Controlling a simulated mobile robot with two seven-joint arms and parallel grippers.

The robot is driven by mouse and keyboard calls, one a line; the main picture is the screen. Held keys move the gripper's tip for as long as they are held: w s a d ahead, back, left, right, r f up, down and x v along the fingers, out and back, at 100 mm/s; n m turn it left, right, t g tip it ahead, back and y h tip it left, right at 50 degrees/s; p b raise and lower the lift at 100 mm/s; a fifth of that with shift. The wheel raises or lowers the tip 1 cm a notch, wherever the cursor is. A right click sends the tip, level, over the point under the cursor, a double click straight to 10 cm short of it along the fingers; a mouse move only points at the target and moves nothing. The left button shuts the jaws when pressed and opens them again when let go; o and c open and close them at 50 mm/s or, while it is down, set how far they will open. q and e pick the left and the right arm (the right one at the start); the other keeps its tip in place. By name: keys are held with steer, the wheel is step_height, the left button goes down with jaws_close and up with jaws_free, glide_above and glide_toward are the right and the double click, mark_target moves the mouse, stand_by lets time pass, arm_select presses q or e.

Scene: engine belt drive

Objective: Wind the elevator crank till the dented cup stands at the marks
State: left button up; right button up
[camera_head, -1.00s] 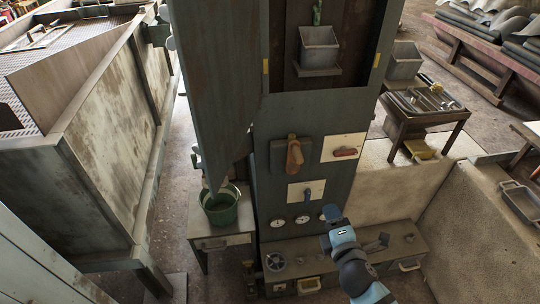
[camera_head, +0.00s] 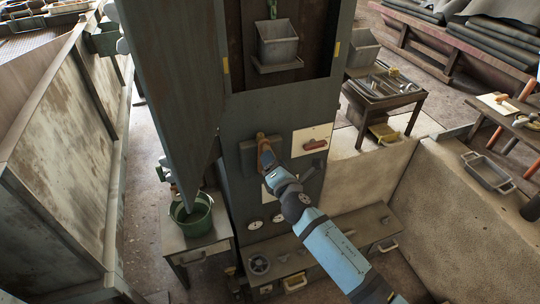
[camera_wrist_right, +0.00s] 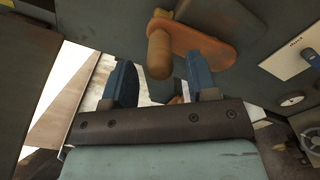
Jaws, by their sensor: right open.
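The elevator crank (camera_head: 267,152), an orange-brown arm with a wooden handle, is on the front of the dark elevator housing (camera_head: 262,105). In the right wrist view the crank arm (camera_wrist_right: 205,42) and its rounded handle (camera_wrist_right: 159,55) are close ahead. My right gripper (camera_wrist_right: 161,75) is open, its blue fingers apart, with the handle between and just beyond the tips; contact cannot be told. A grey cup (camera_head: 278,45) stands on its bracket in the upper opening, roughly between the yellow marks, left (camera_head: 226,66) and right (camera_head: 337,50). No dent is clear. My left gripper is out of view.
A sloping dark chute (camera_head: 178,90) ends over a green bucket (camera_head: 191,216) at left. Below is a bench (camera_head: 340,235) with gauges above it.

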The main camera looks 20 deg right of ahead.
steer(key=shift+w, duration=1.45)
steer(key=shift+c, duration=0.5)
jaws_close()
steer(key=shift+d+m, duration=0.1)
steer(key=shift+m, duration=0.2)
steer(key=d+f+m+b, duration=0.2)
steer(key=d+f+m, duration=0.6)
steer(key=m, duration=1)
steer(key=shift+d+f, duration=0.15)
steer(key=shift+f, duration=0.45)
steer(key=shift+w+m, duration=0.1)
steer(key=shift+m, duration=0.2)
